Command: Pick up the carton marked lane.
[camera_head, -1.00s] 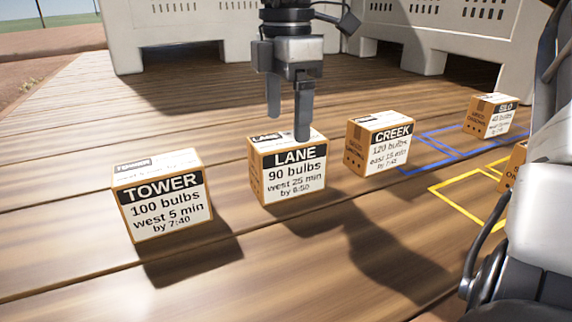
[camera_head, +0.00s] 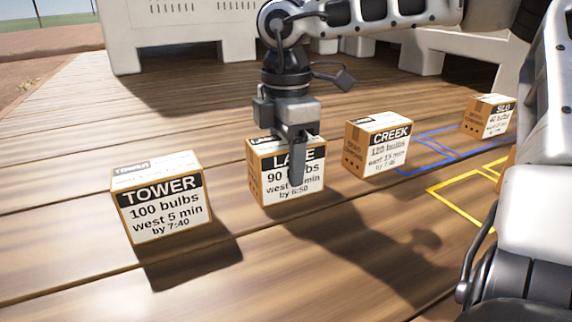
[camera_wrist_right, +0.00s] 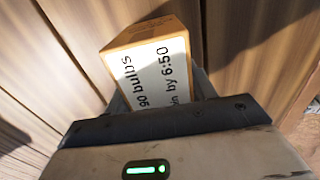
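The lane carton (camera_head: 294,180) is a small brown box with a white label reading "LANE, 90 bulbs". It stands upright on the wooden deck. My right gripper (camera_head: 284,164) is lowered over it, with one finger in front of the label and the other hidden behind the box. In the right wrist view the carton (camera_wrist_right: 152,72) lies between the two fingers, close to both; firm contact cannot be made out. The gripper looks open around the carton. My left gripper is not in view.
The tower carton (camera_head: 163,205) stands to the left and the creek carton (camera_head: 380,148) close by to the right. The silo carton (camera_head: 490,117) is farther right, near blue (camera_head: 428,168) and yellow (camera_head: 450,208) floor outlines. Large pale crates (camera_head: 180,35) stand behind.

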